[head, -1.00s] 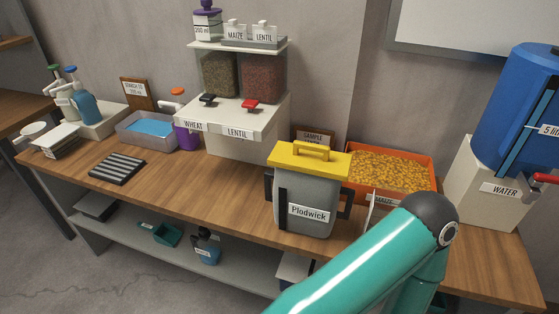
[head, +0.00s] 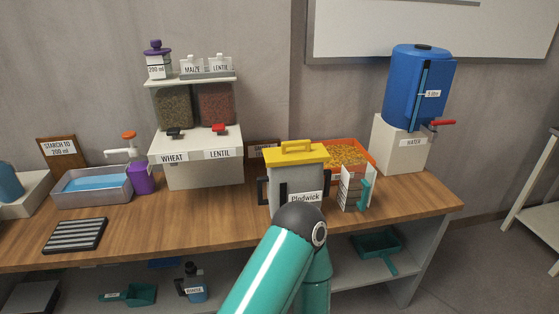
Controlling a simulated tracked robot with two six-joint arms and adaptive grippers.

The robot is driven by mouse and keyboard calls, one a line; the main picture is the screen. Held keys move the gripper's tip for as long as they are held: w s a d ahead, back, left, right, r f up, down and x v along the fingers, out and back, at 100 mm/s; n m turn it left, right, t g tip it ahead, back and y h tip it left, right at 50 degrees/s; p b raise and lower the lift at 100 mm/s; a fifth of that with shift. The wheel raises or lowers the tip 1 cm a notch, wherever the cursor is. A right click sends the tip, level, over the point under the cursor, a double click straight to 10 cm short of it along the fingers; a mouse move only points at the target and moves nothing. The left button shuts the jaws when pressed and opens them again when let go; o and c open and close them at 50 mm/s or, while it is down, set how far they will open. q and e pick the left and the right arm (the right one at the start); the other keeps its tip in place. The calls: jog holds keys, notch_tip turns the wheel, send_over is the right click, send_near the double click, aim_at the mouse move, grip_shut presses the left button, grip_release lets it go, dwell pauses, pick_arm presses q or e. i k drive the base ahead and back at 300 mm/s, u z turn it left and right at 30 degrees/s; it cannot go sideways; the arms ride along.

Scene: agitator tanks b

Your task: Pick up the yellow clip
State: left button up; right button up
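I cannot make out a yellow clip in the head view. The clearest yellow thing is the lid (head: 296,155) with a raised handle, which sits on a grey container labelled Plodwick (head: 284,182) on the wooden bench. A teal arm of mine rises from the bottom of the view, and its dark elbow covers the lower front of this container. Neither of my grippers is in view.
The wooden bench (head: 190,220) carries an orange tray of yellow grains (head: 345,155), a white rack-like item (head: 350,188), a blue water tank (head: 412,90), a wheat and lentil dispenser (head: 200,172), a blue-filled basin (head: 92,187) and a striped black mat (head: 75,236). Bare wood lies right of the mat.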

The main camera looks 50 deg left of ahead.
aim_at(300, 152)
jog(key=u, duration=0.85)
jog(key=i, duration=0.6)
jog(key=u, duration=0.2)
